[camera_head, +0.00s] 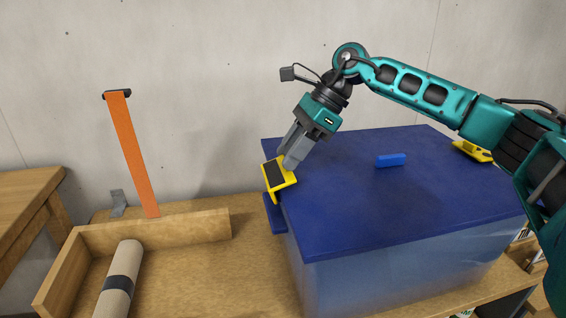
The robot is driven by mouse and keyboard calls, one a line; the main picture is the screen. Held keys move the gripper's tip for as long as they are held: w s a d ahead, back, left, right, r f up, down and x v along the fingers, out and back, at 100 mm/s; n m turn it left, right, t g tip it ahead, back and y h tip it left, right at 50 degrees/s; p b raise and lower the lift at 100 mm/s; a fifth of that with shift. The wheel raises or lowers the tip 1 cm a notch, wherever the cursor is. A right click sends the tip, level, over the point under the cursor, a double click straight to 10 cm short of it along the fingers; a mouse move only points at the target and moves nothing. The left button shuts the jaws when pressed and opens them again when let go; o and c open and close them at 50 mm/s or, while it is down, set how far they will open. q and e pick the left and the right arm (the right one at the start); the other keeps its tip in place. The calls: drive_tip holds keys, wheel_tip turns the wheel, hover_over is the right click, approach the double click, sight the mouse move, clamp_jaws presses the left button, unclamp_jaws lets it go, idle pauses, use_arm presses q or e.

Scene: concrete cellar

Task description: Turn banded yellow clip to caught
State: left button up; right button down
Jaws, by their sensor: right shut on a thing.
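The yellow clip with a dark band (278,174) is at the left edge of the blue lid (390,215), tilted and partly over the edge. My right gripper (287,164) comes down from the upper right and is shut on this clip. Its fingertips partly hide the clip's right side. A second yellow clip (473,151) is at the lid's far right edge, partly near my right arm. The lid covers a translucent blue box (400,277). My left gripper does not show.
A small blue block-like handle (391,160) is on the lid. At left, an open wooden tray (160,232) holds a beige roll with a dark band (119,282). An orange strap (132,155) hangs behind it. A wooden table (25,205) stands far left.

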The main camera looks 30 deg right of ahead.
drive_tip(key=shift+s+d+f+y+b, duration=0.2)
drive_tip(key=shift+d+f+y+b, duration=0.45)
drive_tip(key=shift+y+b, duration=0.3)
drive_tip(key=shift+s+d+f+t+y+b, duration=0.15)
drive_tip(key=shift+d+t+y+b, duration=0.15)
drive_tip(key=shift+b, duration=0.3)
drive_tip(key=shift+w+d+f+t+y+b, duration=0.15)
drive_tip(key=shift+y+b, duration=0.2)
drive_tip(key=shift+b, duration=0.2)
drive_tip(key=shift+s+d+b, duration=0.15)
drive_tip(key=shift+b, duration=0.3)
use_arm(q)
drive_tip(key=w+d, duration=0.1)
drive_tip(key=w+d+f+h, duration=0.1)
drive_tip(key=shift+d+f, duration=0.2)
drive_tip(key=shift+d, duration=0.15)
use_arm(e)
drive_tip(key=shift+r+y, duration=0.1)
drive_tip(key=shift+y, duration=0.2)
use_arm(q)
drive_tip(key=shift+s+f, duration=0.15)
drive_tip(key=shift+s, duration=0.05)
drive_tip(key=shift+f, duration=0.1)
use_arm(e)
drive_tip(key=c, duration=0.7)
unclamp_jaws()
